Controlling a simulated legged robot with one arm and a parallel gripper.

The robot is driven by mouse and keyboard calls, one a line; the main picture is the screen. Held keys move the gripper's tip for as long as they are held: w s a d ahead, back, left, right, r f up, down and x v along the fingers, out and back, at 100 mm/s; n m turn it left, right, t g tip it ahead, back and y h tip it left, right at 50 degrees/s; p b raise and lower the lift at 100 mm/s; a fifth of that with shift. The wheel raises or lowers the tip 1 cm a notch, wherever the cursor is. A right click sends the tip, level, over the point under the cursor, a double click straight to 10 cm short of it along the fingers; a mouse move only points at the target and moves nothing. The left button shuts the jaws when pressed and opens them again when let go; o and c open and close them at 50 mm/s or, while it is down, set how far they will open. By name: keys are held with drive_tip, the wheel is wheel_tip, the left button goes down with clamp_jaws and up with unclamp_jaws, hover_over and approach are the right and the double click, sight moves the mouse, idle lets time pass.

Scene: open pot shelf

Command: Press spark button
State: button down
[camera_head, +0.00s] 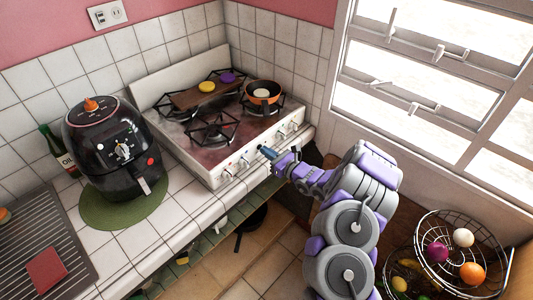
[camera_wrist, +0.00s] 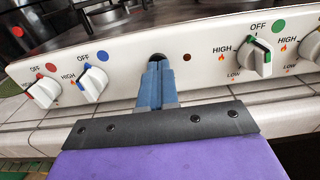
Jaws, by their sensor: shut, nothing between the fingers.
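The white stove (camera_head: 205,165) stands in the counter, and its front panel (camera_wrist: 120,72) fills the wrist view. My gripper (camera_head: 266,152) is shut and empty, pointing at the middle of this panel. In the wrist view its blue fingertips (camera_wrist: 158,66) lie over the lower part of a dark round button or recess (camera_wrist: 157,56), between the blue-marked and green-marked knobs. I cannot tell whether they touch it. A small dark red dot (camera_wrist: 187,57) is just right of the fingertips. No label shows which one is the spark button.
A red knob (camera_wrist: 44,92) and a blue-marked knob (camera_wrist: 93,82) are left of my fingers; a green-marked knob (camera_wrist: 255,58) is right. An orange pan (camera_head: 263,94) and wooden board (camera_head: 197,95) sit on the burners. A black air fryer (camera_head: 112,150) stands left, wire fruit baskets (camera_head: 455,225) right.

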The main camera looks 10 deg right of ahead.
drive_tip(key=shift+w+a, duration=0.15)
drive_tip(key=shift+w, duration=0.05)
idle(0.3)
drive_tip(key=shift+w+a, duration=0.25)
drive_tip(key=shift+w, duration=0.1)
drive_tip(key=shift+w+r+b, duration=0.1)
drive_tip(key=shift+r+b, duration=0.05)
drive_tip(key=shift+b, duration=0.2)
drive_tip(key=shift+d+r, duration=0.1)
drive_tip(key=shift+r, duration=0.15)
